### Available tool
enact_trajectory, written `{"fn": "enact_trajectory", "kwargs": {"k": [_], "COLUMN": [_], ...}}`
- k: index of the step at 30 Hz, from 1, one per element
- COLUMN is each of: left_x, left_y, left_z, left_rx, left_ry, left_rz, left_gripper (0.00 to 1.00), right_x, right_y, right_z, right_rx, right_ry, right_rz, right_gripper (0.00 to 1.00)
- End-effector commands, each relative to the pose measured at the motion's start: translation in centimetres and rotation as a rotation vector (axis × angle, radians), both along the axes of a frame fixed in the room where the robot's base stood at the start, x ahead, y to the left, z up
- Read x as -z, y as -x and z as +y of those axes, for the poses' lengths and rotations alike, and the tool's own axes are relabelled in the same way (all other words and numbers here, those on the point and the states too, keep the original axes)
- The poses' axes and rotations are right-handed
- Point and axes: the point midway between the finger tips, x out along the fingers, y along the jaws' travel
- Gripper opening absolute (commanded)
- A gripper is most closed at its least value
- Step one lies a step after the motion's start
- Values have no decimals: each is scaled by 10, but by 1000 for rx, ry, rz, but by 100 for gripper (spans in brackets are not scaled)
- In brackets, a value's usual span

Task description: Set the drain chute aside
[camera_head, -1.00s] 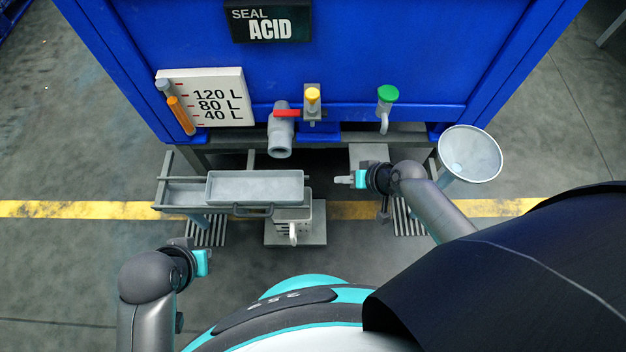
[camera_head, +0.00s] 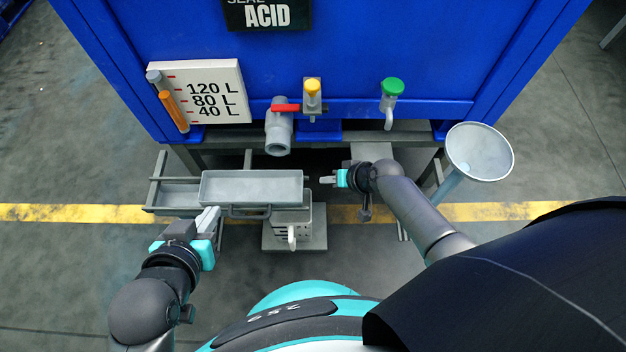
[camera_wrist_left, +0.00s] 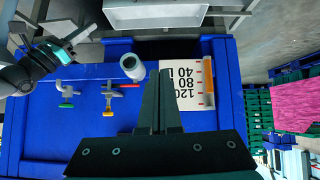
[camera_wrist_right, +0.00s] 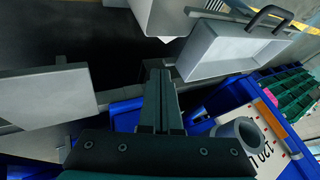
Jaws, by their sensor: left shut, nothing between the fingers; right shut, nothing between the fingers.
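The drain chute appears to be the shallow grey metal tray (camera_head: 252,186) with a dark handle (camera_head: 248,212) on its near side. It sits on a grey rail frame (camera_head: 160,172) below the grey outlet pipe (camera_head: 278,138). It also shows in the right wrist view (camera_wrist_right: 222,52) and at the top of the left wrist view (camera_wrist_left: 150,15). My left gripper (camera_head: 208,220) is shut and empty, just in front of the tray's near left corner. My right gripper (camera_head: 328,180) is shut and empty, a short gap to the right of the tray's right end.
A blue acid tank (camera_head: 330,60) stands behind, with a red-handled valve (camera_head: 286,107), a yellow tap (camera_head: 312,88), a green tap (camera_head: 392,88) and a level gauge (camera_head: 225,82). A round funnel (camera_head: 480,152) is at right.

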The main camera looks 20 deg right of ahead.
Motion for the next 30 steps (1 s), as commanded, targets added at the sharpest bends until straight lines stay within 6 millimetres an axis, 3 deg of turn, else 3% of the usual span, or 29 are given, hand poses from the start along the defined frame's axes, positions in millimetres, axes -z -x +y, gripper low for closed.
{"fn": "enact_trajectory", "kwargs": {"k": [6,12,30], "left_x": [0,-3,-4], "left_y": [-6,-9,-9], "left_z": [-13,-20,-20], "left_rx": [13,18,18], "left_ry": [52,82,81], "left_rz": [-98,-150,-153], "left_gripper": [0,0,0], "right_x": [2,2,1], "right_y": [-8,-11,-11], "right_z": [25,36,41], "right_rx": [0,0,0], "right_ry": [-2,-1,0], "right_rz": [-1,0,0], "right_gripper": [0,0,0]}}
